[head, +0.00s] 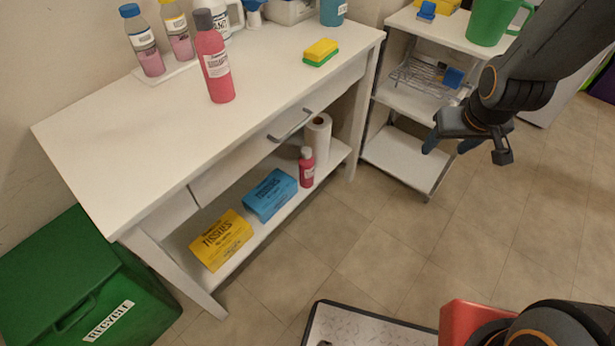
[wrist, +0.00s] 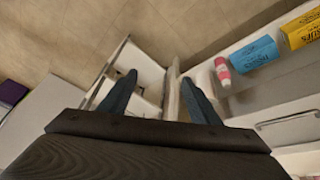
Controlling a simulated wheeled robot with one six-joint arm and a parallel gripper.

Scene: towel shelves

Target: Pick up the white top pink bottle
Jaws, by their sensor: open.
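In the wrist view the bottle (wrist: 223,74) is right of the fingers, near the shelf edge. My gripper (head: 448,147) is open and empty, over the floor side by the small shelf rack, well to the right of the bottle. In the wrist view my gripper (wrist: 158,78) shows both fingers spread, with nothing between them.
A blue tissue box (head: 270,194), a yellow tissue box (head: 221,240) and a paper towel roll (head: 317,138) share the lower shelf. A larger pink bottle with a dark cap (head: 215,68) stands on the tabletop (head: 130,130). A shelf rack (head: 400,158) stands right.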

